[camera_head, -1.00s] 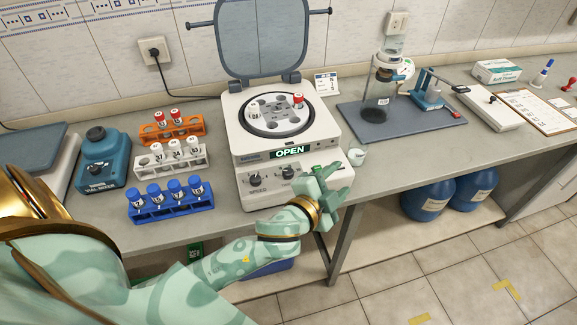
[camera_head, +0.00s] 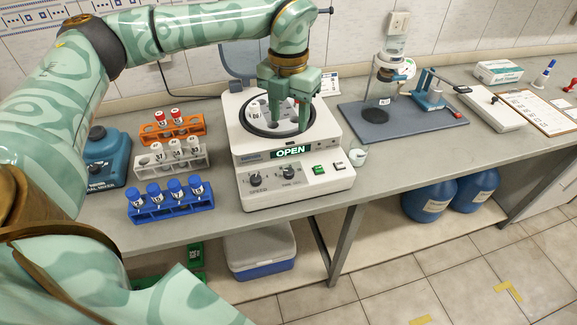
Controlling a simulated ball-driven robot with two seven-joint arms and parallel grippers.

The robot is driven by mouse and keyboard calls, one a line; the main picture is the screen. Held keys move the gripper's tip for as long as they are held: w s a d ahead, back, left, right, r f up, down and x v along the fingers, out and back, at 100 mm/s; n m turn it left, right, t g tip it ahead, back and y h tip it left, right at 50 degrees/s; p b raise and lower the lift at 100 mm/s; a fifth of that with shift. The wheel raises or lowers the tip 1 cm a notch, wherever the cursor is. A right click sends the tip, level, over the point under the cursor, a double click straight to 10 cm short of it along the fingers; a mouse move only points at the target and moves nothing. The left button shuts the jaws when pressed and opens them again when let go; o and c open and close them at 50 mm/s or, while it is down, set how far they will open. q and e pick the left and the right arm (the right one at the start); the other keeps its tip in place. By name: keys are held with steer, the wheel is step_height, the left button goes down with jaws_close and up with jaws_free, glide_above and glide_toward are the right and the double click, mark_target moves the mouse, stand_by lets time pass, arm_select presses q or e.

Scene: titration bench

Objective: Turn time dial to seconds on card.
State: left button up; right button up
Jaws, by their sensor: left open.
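The white centrifuge (camera_head: 236,150) stands on the bench with its lid raised and a green OPEN display (camera_head: 291,151). The time dial (camera_head: 289,171) is the right knob on its front panel, beside the speed dial (camera_head: 255,180). The small white card (camera_head: 330,85) stands behind the centrifuge at right; its text is too small to read. My left gripper (camera_head: 289,122) points down over the open rotor bowl (camera_head: 262,127), fingers apart, away from the dials. It hides part of the rotor and most of the lid. My right gripper is not in view.
Orange (camera_head: 190,129), white (camera_head: 198,161) and blue (camera_head: 180,213) tube racks stand left of the centrifuge, near a blue mixer (camera_head: 103,165). A small white cup (camera_head: 357,157) sits close to its right side. A burette stand (camera_head: 400,115) is further right.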

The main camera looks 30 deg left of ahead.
mark_target(289, 170)
arm_select(q)
step_height(289, 170, down, 16)
steer(key=b, duration=0.3)
steer(key=c, duration=1)
